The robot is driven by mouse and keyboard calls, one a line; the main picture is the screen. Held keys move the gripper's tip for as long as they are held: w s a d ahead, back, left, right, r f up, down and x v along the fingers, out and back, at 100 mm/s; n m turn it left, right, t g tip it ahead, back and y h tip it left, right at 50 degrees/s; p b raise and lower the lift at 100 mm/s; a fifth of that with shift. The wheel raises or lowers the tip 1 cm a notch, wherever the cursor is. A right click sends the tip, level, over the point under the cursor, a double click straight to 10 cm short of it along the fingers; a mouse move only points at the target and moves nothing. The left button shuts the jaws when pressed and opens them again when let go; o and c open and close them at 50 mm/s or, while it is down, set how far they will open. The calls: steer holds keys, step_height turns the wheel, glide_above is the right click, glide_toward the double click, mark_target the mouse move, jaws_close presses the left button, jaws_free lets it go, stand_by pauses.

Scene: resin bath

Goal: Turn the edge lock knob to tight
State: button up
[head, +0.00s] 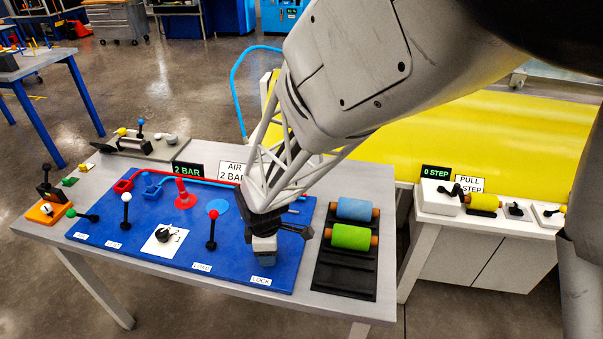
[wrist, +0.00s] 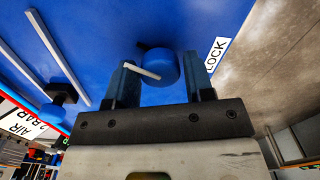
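The edge lock knob (wrist: 164,68) is a round blue knob with a white pointer bar, beside the LOCK label (wrist: 215,54) on the blue panel. In the wrist view the pointer aims left and slightly up, its tip near the left finger. My gripper (wrist: 162,80) is open, with one finger on each side of the knob. A small gap shows on the left; whether the right finger touches I cannot tell. In the head view my gripper (head: 264,250) is low over the panel above the LOCK label (head: 261,280), and mostly hides the knob.
The blue panel (head: 140,238) also carries a red-topped lever (head: 212,230), a white-topped lever (head: 126,210) and a dial on a white plate (head: 162,240). Blue and green rollers (head: 350,236) lie in a black tray just right of my gripper.

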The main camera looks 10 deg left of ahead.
steer(key=shift+o, duration=1.3)
steer(key=shift+r, duration=3.9)
